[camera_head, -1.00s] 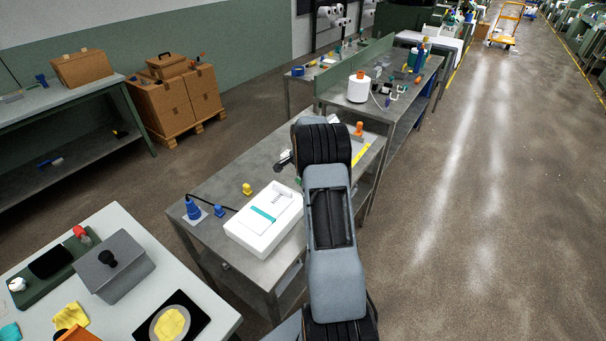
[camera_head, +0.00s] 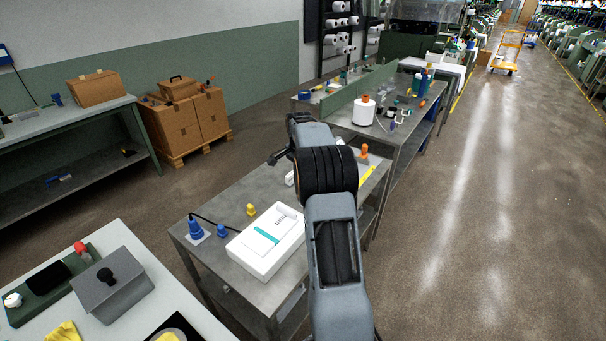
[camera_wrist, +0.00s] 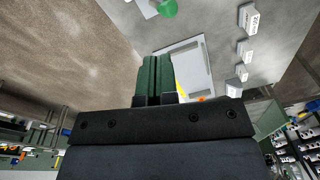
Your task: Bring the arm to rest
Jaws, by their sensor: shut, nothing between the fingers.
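My arm reaches away from the camera in the head view, above the right part of the grey metal table (camera_head: 244,205). My gripper (camera_head: 276,158) shows small and dark to the left of the arm's far end, apart from the tabletop. In the wrist view its two green fingers (camera_wrist: 157,60) lie side by side, shut, with nothing between them.
A white box with a teal stripe (camera_head: 267,240) lies on the table left of my forearm. Open floor lies right.

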